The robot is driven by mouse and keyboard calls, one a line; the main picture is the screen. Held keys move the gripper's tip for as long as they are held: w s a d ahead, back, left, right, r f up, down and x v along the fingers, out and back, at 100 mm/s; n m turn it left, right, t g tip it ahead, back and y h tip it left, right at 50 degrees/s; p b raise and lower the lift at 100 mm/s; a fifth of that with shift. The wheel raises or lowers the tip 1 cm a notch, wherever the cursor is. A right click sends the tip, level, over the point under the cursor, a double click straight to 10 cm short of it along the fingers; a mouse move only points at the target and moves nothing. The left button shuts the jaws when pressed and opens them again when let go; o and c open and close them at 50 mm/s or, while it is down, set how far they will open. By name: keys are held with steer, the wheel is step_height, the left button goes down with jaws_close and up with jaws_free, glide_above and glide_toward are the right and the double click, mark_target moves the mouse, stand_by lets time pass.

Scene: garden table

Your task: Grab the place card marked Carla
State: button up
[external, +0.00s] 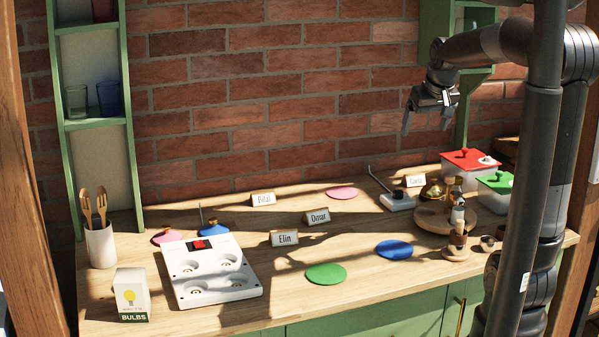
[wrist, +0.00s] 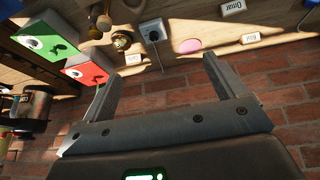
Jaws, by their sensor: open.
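The place card at the back right of the table, beside the wooden turntable, appears to read Carla (external: 414,181), though its lettering is small. It shows as a small pale card in the wrist view (wrist: 133,59), between and beyond my fingertips. My gripper (external: 427,122) is open and empty, held in the air well above that card. Its two fingers spread wide in the wrist view (wrist: 157,68). Other place cards are Bilal (external: 263,199), Omar (external: 318,217) and Elin (external: 284,238), all standing on the table.
A small white device with a thin rod (external: 397,201) stands just left of the card. A round wooden board (external: 432,223) with bottles is at its right, with red-lidded (external: 468,160) and green-lidded (external: 496,181) containers beyond. The brick wall (external: 270,100) rises close behind.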

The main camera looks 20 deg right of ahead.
steer(key=w+d+f, duration=0.3)
steer(key=w+d, duration=0.1)
steer(key=w, duration=0.3)
steer(key=w+d+f, duration=0.2)
steer(key=w+d, duration=0.1)
steer(key=w, duration=0.4)
glide_toward(420, 175)
steer(key=shift+m+g, duration=0.4)
steer(key=x, duration=0.4)
steer(key=shift+w+d, duration=0.15)
steer(key=shift+d, duration=0.1)
steer(key=shift+w+x, duration=0.2)
steer(key=shift+x, duration=1.3)
steer(key=shift+w+x, duration=0.15)
steer(key=shift+x, duration=1.35)
steer(key=shift+a+r, duration=0.15)
steer(key=shift+r, duration=0.05)
steer(key=shift+c, duration=0.3)
steer(key=c, duration=1)
steer(key=shift+r, duration=0.1)
